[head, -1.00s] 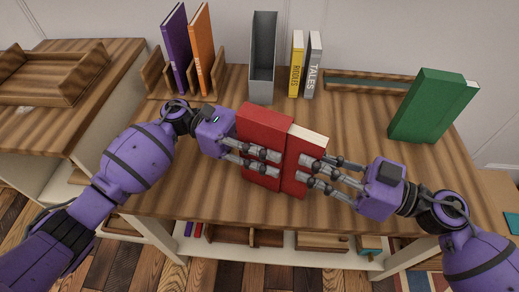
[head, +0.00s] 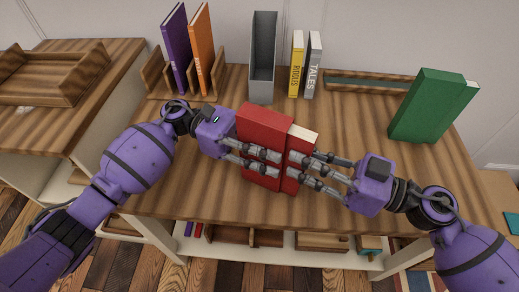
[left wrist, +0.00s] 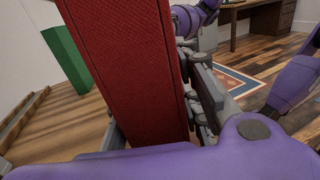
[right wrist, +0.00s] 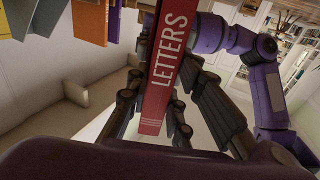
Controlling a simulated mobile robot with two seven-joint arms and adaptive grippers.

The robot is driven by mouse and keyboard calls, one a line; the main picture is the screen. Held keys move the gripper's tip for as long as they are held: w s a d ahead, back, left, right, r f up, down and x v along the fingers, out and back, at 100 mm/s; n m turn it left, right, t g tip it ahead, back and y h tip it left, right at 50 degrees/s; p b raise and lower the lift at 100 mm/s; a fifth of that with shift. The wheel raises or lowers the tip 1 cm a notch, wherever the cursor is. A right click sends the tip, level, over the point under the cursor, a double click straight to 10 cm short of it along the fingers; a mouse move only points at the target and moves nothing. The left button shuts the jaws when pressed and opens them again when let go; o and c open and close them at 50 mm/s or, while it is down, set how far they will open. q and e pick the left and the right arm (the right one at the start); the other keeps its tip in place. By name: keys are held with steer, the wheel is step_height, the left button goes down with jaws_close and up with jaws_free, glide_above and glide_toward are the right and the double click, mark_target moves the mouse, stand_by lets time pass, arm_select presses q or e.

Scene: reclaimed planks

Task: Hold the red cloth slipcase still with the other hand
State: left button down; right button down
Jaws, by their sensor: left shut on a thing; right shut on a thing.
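The red cloth slipcase (head: 264,122) stands over the middle of the table, and its woven side fills the left wrist view (left wrist: 125,70). My left gripper (head: 262,162) is shut on it from the left. A red book (head: 298,148) with pale page edges sticks partly out of the slipcase's right side. Its spine reads LETTERS in the right wrist view (right wrist: 168,65). My right gripper (head: 300,168) is shut on the book from the right, with its fingertips close to the slipcase. The book's inner part is hidden inside the slipcase.
Behind stand a wooden rack (head: 154,75) with purple and orange books, a grey holder (head: 262,88), and yellow (head: 296,62) and grey (head: 313,62) books. A green case (head: 425,108) with a book in it stands at right. The table front (head: 200,205) is clear.

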steer(key=c, duration=1.8)
jaws_free()
steer(key=shift+a+r, duration=0.1)
steer(key=shift+r, duration=0.2)
steer(key=o, duration=0.6)
steer(key=shift+f, duration=0.2)
steer(key=shift+v, duration=3.6)
steer(key=o, duration=0.5)
steer(key=shift+o, duration=0.2)
steer(key=shift+f, duration=0.1)
steer(key=v, duration=1.2)
